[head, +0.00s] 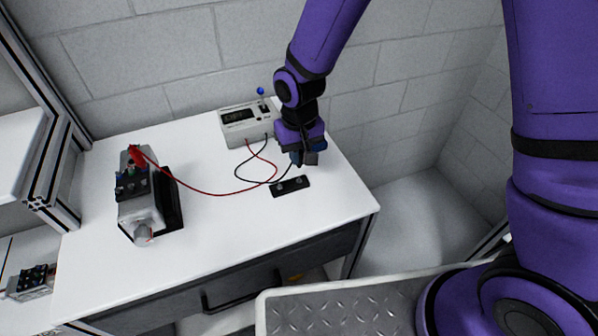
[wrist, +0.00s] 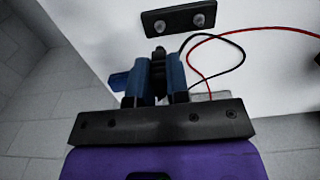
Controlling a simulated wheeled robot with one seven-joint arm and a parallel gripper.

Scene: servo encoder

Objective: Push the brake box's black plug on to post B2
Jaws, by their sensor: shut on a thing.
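My gripper (head: 306,160) is above the right part of the white table, just behind a small black plate. In the wrist view its blue fingers (wrist: 157,82) are closed around the black plug (wrist: 158,62). The plug is held clear of the plate, and the fingers hide part of it. The black lead (head: 237,172) runs from the grey-white brake box (head: 247,124) towards my gripper. A motor unit (head: 139,203) at the table's left carries several small posts (head: 130,183). A red plug (head: 137,156) sits at its back end. No B2 label is readable.
The black plate (head: 290,186) has two silver studs, also seen in the wrist view (wrist: 178,20). The red lead (head: 215,194) loops across the table between the box and the motor unit. The front middle of the table (head: 235,235) is clear.

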